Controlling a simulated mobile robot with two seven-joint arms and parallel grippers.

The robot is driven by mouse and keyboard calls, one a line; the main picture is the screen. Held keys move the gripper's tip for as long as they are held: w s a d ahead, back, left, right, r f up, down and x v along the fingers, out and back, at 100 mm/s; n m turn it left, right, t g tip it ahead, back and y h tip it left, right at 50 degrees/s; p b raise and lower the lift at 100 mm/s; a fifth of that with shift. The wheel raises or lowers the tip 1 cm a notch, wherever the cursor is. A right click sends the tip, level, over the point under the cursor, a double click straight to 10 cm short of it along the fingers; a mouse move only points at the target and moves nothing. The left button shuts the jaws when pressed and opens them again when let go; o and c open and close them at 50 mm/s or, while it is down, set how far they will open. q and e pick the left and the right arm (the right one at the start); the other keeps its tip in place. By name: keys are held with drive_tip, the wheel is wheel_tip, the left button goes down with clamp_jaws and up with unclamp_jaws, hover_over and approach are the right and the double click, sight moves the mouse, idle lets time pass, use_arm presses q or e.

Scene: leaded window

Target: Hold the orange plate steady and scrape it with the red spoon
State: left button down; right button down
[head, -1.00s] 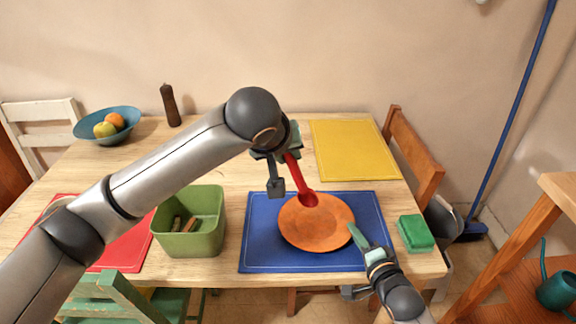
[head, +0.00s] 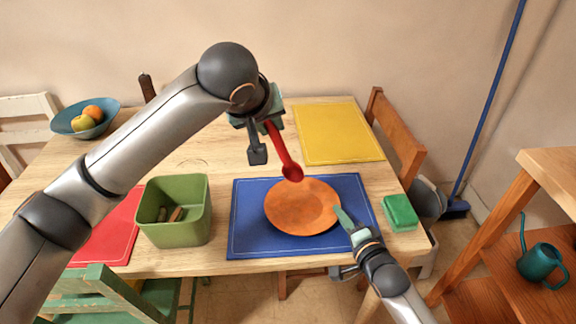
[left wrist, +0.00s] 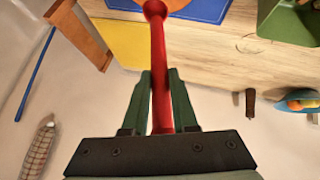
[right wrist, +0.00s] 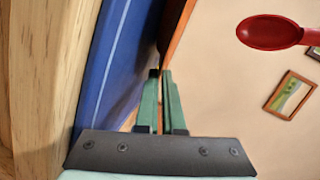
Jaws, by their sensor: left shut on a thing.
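The orange plate (head: 303,206) lies on the blue placemat (head: 247,236). My left gripper (head: 262,138) is shut on the handle of the red spoon (head: 287,160). The spoon slants down, with its bowl over the plate's far edge; I cannot tell if it touches. In the left wrist view the handle (left wrist: 158,65) runs between the two fingers. My right gripper (head: 341,218) is at the plate's right edge. In the right wrist view its fingers (right wrist: 160,90) are close together at the plate's rim (right wrist: 176,28), with a thin strip between them.
A green bin (head: 176,236) with small items stands left of the mat, by a red placemat (head: 104,240). A green sponge (head: 400,212) lies to the right. A yellow placemat (head: 338,133) lies clear at the back. A fruit bowl (head: 103,112) stands back left.

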idle(0.3)
drive_tip(key=c, duration=1)
unclamp_jaws()
drive_tip(key=shift+o, duration=0.2)
drive_tip(key=shift+s+d, duration=0.15)
drive_tip(key=shift+s, duration=0.4)
drive_tip(key=v, duration=1.1)
drive_tip(key=shift+r, duration=0.25)
